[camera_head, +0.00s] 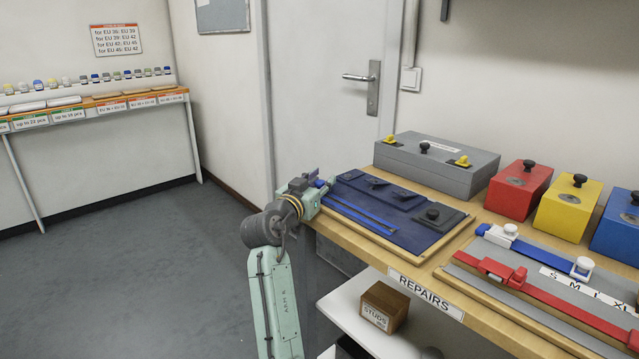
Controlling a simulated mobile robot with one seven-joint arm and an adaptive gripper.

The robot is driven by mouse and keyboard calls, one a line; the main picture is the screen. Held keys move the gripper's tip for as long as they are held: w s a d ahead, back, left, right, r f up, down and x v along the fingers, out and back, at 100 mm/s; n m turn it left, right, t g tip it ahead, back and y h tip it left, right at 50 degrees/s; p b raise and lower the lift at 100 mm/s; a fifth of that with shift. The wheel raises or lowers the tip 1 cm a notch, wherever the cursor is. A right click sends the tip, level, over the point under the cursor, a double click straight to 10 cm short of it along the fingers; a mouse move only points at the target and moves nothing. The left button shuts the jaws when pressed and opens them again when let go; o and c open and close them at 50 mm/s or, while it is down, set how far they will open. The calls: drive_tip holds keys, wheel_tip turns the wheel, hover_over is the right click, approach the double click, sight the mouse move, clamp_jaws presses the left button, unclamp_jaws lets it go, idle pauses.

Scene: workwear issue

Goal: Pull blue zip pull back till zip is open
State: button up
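A dark blue panel (398,204) lies on a wooden board at the left end of the repairs bench. A brighter blue zip strip (362,217) runs along its front side, from the far left towards the near right. My gripper (317,182) is at the left end of the panel, close to the zip's far left end. A small blue piece (320,184), perhaps the zip pull, shows at my fingertips. My gripper hides part of it, and I cannot tell whether the fingers are closed on it.
The bench (340,236) also bears a grey case (436,168), a red box (517,190), a yellow box (566,208), a blue box (619,230) and a sliding size gauge (560,318). Dark flaps and a black knob (432,213) sit on the panel. Floor at left is clear.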

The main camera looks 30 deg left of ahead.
drive_tip(key=shift+o, duration=1.1)
drive_tip(key=shift+f, duration=0.1)
drive_tip(key=shift+a, duration=0.1)
drive_tip(key=shift+s, duration=0.1)
drive_tip(key=shift+s, duration=0.25)
drive_tip(key=s, duration=1.1)
drive_tip(key=shift+s+d, duration=0.25)
